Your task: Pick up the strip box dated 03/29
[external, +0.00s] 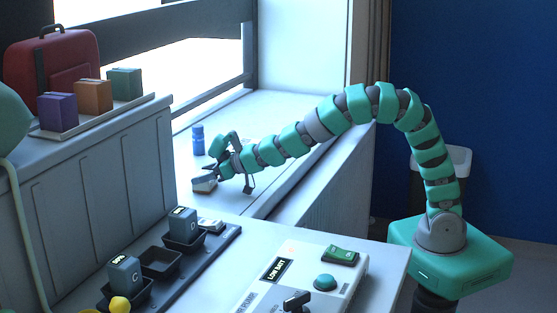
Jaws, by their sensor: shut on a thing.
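My gripper (208,177) is at the end of the teal segmented arm, low over the pale sill by the window. It is shut on a small pale thing (204,185) at its tip, box-like but partly covered by the gripper. Any date on it is too small to read, so I cannot tell whether it is the strip box dated 03/29. I also cannot tell whether it touches the sill.
A blue bottle (198,139) stands on the sill behind my gripper. Purple (57,110), orange (93,96) and green (124,83) boxes sit upper left beside a red case (50,60). A dark rack (160,262) and a pump (300,285) are in front.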

